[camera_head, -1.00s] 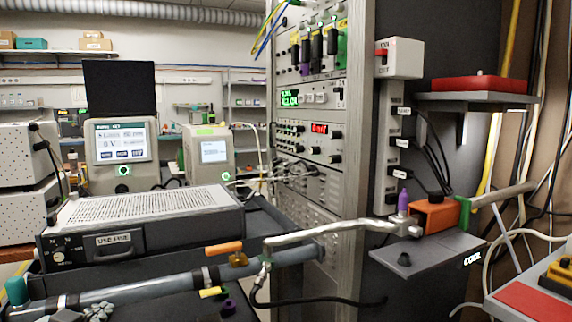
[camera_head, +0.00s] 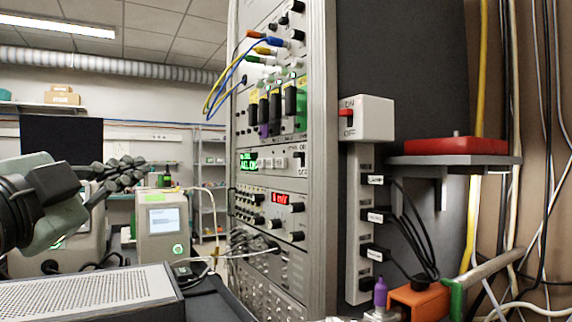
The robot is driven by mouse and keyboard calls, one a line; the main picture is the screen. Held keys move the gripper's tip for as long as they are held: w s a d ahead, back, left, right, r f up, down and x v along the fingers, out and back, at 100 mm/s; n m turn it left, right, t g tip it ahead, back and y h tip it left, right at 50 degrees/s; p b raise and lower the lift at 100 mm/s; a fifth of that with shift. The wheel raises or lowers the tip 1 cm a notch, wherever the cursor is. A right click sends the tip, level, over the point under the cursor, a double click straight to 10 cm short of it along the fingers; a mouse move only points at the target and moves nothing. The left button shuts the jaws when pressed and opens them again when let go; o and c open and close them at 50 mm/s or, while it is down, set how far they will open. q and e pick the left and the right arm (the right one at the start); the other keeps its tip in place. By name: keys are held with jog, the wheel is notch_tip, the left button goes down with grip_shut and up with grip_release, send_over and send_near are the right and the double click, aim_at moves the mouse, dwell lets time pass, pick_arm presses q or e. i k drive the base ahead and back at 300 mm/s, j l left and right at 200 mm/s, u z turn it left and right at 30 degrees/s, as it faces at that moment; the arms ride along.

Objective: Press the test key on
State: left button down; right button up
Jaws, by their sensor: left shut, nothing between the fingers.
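The equipment rack (camera_head: 322,200) stands in the middle. One module in it has a green display (camera_head: 248,160), a row of small pale keys (camera_head: 272,163) and a small toggle switch (camera_head: 298,160) with on/off lettering. I cannot read which key is labelled test. A white box (camera_head: 377,118) on the rack's right side carries a red switch (camera_head: 346,118) marked ON and OFF. My left gripper (camera_head: 145,173) is raised at the left, shut and empty, pointing right toward the rack. It is apart from the rack, in front of the back-wall instruments. My right gripper is out of view.
A vented grey unit (camera_head: 85,292) lies at lower left. Blue and yellow cables (camera_head: 222,88) loop out from the rack's upper left. A power strip (camera_head: 360,225) with black plugs, a shelf with a red box (camera_head: 455,147) and an orange block (camera_head: 420,297) are at right.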

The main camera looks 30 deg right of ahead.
aim_at(281, 163)
jog(key=i+l, duration=0.5)
jog(key=l, duration=0.25)
jog(key=i+l, duration=0.2)
jog(key=l, duration=0.15)
